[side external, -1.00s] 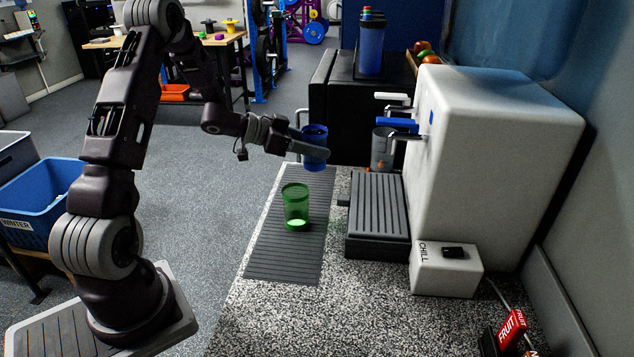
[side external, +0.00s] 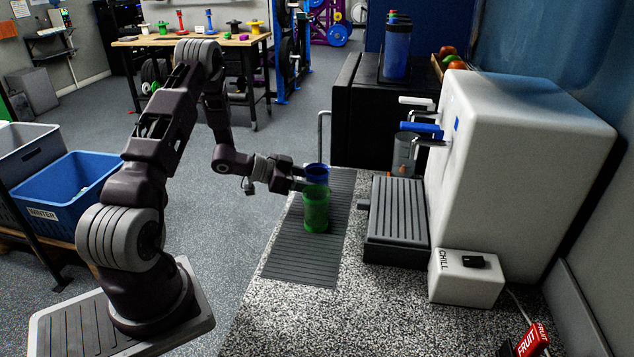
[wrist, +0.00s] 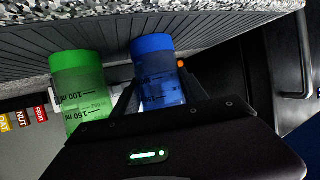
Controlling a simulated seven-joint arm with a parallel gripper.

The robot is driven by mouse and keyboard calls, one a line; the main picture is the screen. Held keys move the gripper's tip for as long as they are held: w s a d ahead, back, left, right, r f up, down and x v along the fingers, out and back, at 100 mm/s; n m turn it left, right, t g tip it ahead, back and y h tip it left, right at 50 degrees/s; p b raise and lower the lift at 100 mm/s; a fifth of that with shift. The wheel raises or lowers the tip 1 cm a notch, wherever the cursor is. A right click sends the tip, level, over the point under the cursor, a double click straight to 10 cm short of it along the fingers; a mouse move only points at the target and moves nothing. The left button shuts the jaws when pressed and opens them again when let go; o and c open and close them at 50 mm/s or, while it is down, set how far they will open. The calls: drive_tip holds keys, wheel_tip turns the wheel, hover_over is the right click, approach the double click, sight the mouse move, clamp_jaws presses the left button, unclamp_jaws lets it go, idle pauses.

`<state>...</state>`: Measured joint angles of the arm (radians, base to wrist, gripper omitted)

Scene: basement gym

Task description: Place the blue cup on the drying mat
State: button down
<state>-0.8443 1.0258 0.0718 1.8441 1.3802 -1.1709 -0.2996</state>
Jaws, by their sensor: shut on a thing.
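The blue cup (side external: 316,172) is upright at the far part of the grey ribbed drying mat (side external: 300,262). My gripper (side external: 305,182) is shut on it, with the arm reaching in from the left. In the wrist view the blue cup (wrist: 158,72) sits between the fingers, its base end toward the mat (wrist: 205,32). Its base is partly hidden by the green cup in the side view, so I cannot tell if it touches the mat. The green cup (side external: 316,210) stands upright on the mat, nearer the camera, and beside the blue cup in the wrist view (wrist: 80,90).
The white dispenser (side external: 530,150) with levers and a dark drip tray (side external: 397,215) stand right of the mat. A grey cup (side external: 404,155) is under the levers. A black box (side external: 360,125) is behind. The near mat is clear.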

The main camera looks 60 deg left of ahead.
drive_tip(key=c, duration=0.6)
unclamp_jaws()
